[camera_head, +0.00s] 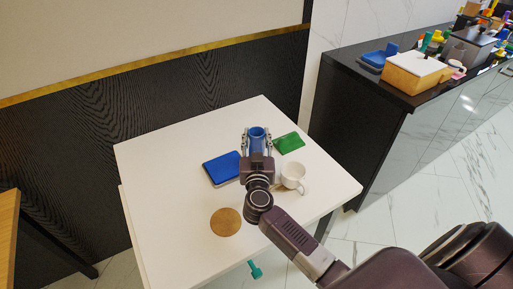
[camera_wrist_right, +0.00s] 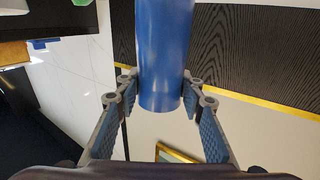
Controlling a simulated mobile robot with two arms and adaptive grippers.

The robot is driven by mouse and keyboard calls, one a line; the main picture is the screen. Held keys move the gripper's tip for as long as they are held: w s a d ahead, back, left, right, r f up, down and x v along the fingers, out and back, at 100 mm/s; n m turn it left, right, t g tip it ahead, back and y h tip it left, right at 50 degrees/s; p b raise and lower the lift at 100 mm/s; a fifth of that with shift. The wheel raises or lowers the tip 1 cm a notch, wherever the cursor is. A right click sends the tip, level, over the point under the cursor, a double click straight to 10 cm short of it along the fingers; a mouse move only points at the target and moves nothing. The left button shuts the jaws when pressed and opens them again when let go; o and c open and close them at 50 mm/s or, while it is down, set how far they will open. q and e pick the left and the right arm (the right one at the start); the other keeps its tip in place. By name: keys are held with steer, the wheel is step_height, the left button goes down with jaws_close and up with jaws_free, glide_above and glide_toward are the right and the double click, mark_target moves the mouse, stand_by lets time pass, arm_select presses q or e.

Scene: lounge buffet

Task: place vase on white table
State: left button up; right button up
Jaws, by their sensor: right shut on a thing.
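The blue vase (camera_head: 257,136) is upright between the fingers of my right gripper (camera_head: 258,145), above the back part of the white table (camera_head: 165,180). I cannot tell whether its base touches the tabletop, as the gripper hides the lower part. In the right wrist view, the blue vase (camera_wrist_right: 165,55) stands between both fingers of the right gripper (camera_wrist_right: 160,85), which is shut on it. One end of the vase runs out of the top of that view. My left gripper is not in view.
On the table are a blue book-like item (camera_head: 221,168), a green one (camera_head: 289,142), a white mug (camera_head: 292,176) close beside my right wrist, and a round brown coaster (camera_head: 226,222). The table's left side is clear. A dark counter (camera_head: 350,75) with several items stands right.

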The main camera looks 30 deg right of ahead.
mark_target(257, 150)
step_height(257, 150, down, 4)
steer(key=shift+r+b, duration=0.15)
steer(key=shift+b, duration=0.45)
steer(key=shift+r, duration=0.1)
steer(key=o, duration=1.3)
steer(key=shift+f, duration=0.2)
